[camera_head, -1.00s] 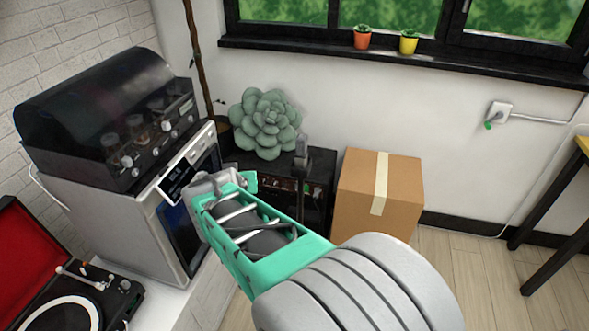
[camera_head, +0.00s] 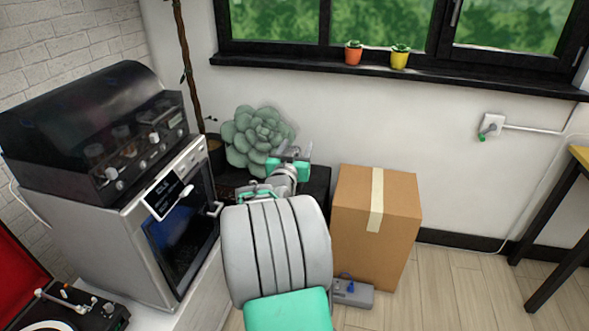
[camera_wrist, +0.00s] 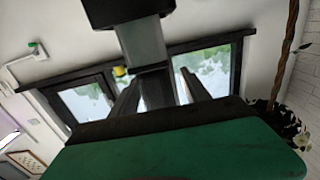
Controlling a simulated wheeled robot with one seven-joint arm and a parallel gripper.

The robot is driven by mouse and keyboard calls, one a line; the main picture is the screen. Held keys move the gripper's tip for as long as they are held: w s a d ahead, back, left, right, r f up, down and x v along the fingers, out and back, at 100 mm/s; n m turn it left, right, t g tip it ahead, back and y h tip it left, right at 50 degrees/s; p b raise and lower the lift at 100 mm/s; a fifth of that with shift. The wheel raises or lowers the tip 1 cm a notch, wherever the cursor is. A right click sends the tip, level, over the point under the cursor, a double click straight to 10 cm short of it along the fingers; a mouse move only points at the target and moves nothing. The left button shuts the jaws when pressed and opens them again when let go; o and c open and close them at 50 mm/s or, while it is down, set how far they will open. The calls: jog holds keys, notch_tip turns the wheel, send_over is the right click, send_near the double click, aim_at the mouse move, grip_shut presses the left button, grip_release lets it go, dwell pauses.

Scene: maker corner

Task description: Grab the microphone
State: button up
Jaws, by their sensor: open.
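The microphone (camera_wrist: 145,45) shows large in the wrist view, which is upside down. It has a grey body, a dark band and a black block at the top of the picture. My gripper (camera_wrist: 160,78) is open, its two dark fingers on either side of the microphone's lower pictured part. I cannot tell whether either finger touches it. In the head view my gripper (camera_head: 288,166) is over the black cabinet (camera_head: 318,185), in front of the plant. There the microphone is mostly hidden behind my wrist.
A big succulent (camera_head: 255,140) stands left of my gripper. A cardboard box (camera_head: 375,220) stands right of the cabinet, with a grey device (camera_head: 353,294) on the floor before it. A silver oven-like machine (camera_head: 130,245) is at left.

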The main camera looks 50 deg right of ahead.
grip_shut()
dwell(0.6)
jog(key=shift+r, duration=0.15)
dwell(0.7)
